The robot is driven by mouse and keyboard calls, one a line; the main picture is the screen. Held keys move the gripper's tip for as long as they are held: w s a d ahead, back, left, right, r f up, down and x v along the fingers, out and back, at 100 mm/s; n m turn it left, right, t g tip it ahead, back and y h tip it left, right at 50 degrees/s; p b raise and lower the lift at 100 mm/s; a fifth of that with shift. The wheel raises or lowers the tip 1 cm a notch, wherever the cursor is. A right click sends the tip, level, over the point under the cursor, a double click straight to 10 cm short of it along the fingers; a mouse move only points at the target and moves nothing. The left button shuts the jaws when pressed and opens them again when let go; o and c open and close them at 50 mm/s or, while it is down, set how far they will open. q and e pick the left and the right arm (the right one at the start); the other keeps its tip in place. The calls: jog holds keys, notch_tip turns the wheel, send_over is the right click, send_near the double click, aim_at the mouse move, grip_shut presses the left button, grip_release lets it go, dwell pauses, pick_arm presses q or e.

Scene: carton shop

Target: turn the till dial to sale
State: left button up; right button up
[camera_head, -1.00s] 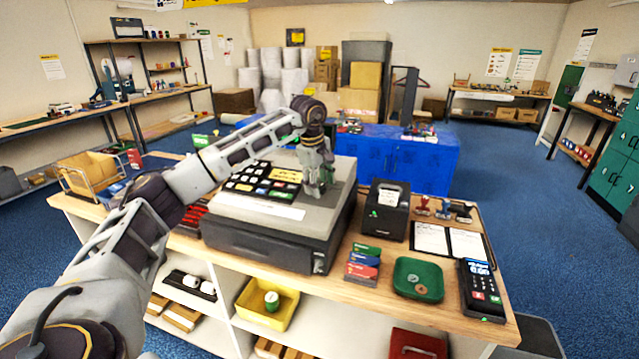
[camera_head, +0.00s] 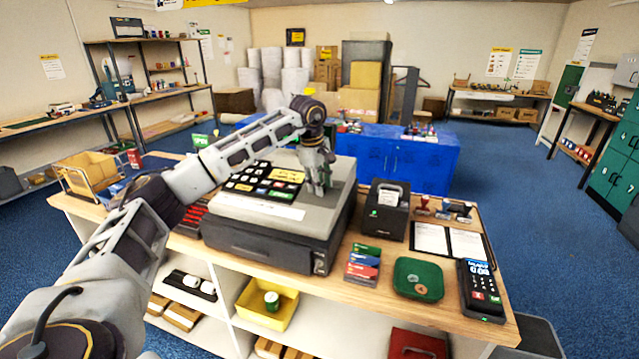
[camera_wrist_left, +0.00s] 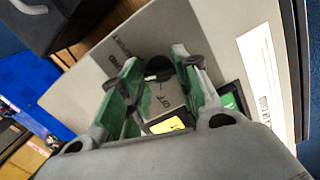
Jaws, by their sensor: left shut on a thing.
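The till (camera_head: 265,238) is a grey and black box on the wooden counter, with a key panel (camera_head: 262,182) on its top left. My left gripper (camera_head: 319,191) points down onto the right part of the till's top. In the left wrist view, its two green-lined fingers (camera_wrist_left: 158,76) stand on both sides of the black till dial (camera_wrist_left: 159,67), and it is shut on it. Printed labels show on the grey top around the dial, one reading OFF. I cannot tell which label the dial points at. The fingers hide part of the dial.
A black receipt printer (camera_head: 386,210) stands right of the till. Cards (camera_head: 363,264), a green tray (camera_head: 418,279) and a card terminal (camera_head: 481,288) lie along the counter's front right.

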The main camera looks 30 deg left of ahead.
pick_arm(q)
jog(key=shift+n, duration=1.4)
jog(key=shift+n+p, duration=0.3)
jog(key=shift+n, duration=0.4)
jog(key=shift+s+n, duration=0.1)
jog(key=shift+n, duration=1.4)
jog(key=shift+t, duration=0.3)
jog(key=o, duration=1)
jog(key=shift+v, duration=6)
pick_arm(e)
jog(key=shift+a+r, duration=0.35)
jog(key=shift+a, duration=0.05)
pick_arm(q)
jog(key=shift+d, duration=0.1)
pick_arm(e)
jog(key=shift+s, duration=0.1)
